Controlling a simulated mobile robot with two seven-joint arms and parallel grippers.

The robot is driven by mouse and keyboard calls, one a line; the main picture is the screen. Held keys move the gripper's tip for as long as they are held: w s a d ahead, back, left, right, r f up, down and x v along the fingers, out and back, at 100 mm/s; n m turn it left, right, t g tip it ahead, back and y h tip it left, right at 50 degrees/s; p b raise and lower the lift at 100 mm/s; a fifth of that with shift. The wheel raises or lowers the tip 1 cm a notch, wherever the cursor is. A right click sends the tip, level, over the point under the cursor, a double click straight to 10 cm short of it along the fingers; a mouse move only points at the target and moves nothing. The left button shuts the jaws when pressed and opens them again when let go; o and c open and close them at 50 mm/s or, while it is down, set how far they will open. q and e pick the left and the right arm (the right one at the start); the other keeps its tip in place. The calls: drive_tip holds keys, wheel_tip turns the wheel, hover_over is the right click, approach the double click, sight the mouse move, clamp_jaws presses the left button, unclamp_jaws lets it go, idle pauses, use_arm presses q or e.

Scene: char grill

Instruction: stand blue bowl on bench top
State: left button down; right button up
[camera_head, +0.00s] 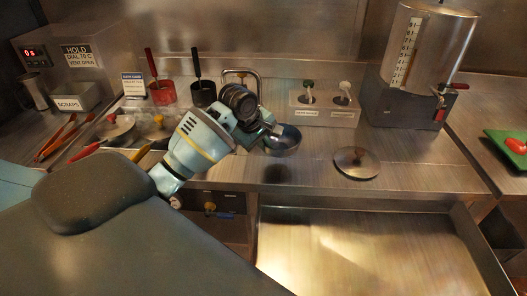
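The bowl (284,141) looks dark blue-grey and shiny. It is at the end of my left gripper (266,132), near the front of the steel bench top (325,172). The gripper's fingers appear closed on the bowl's left rim, though they are small and partly hidden by the wrist. The bowl looks roughly upright, and a dark shadow lies on the bench below and in front of it, so it appears to be held above the surface. My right gripper is not in view.
A round metal lid (357,162) lies to the right of the bowl. Behind are a holder with two dispensers (325,113) and a tap (241,72). Red and black ladle pots (163,94) stand at the back left. A large urn (428,50) stands at the right. An open drawer (365,250) juts out in front.

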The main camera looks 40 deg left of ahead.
use_arm(q)
drive_tip(key=shift+w+a, duration=0.45)
drive_tip(key=shift+a, duration=0.2)
drive_tip(key=shift+f, duration=1.8)
drive_tip(key=shift+f, duration=0.1)
drive_tip(key=c, duration=1.6)
unclamp_jaws()
drive_tip(key=v, duration=1.2)
